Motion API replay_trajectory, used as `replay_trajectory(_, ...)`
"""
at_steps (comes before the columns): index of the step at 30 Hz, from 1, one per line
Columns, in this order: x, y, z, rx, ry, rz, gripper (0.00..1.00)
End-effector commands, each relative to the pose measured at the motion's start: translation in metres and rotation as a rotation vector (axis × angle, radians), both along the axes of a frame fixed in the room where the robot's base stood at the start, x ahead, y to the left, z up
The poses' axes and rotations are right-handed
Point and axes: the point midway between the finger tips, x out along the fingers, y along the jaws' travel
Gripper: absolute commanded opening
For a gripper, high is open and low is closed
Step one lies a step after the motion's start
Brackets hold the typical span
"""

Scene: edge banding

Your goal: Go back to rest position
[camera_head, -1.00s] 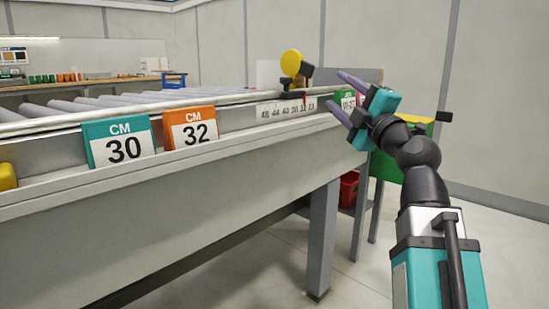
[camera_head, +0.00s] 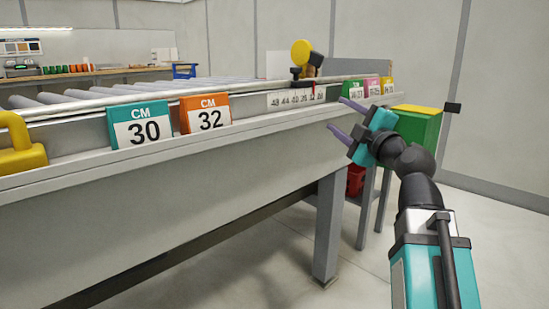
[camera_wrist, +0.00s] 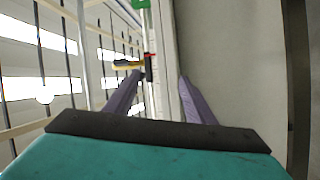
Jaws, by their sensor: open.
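My gripper (camera_head: 345,119) is open and empty in the head view, with its two purple fingers apart and pointing left towards the bench (camera_head: 160,170). It is in front of the right part of the bench's front edge. In the wrist view my gripper (camera_wrist: 158,95) shows its two fingers spread, with the pale rail edge visible between and beyond them. Nothing is held between the fingers.
On the bench front are a teal CM 30 block (camera_head: 141,125), an orange CM 32 block (camera_head: 206,114) and a yellow object (camera_head: 22,146). A green box (camera_head: 416,128) with a yellow top stands behind my gripper. Floor (camera_head: 270,260) in front of the bench is clear.

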Motion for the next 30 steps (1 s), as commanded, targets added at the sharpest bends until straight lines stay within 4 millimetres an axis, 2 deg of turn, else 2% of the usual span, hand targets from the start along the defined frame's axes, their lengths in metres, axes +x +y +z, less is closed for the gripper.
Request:
replay_trajectory(5, 0.022, 0.006, -0.059, 0.07, 0.148, 0.02, 0.5)
replay_trajectory(9, 0.037, 0.011, -0.115, 0.138, 0.289, 0.026, 0.5)
replay_trajectory(15, 0.05, 0.017, -0.195, 0.235, 0.493, 0.015, 0.5)
replay_trajectory(23, 0.054, 0.024, -0.301, 0.358, 0.753, -0.039, 0.5)
replay_trajectory(30, 0.043, 0.029, -0.395, 0.466, 0.982, -0.128, 0.5)
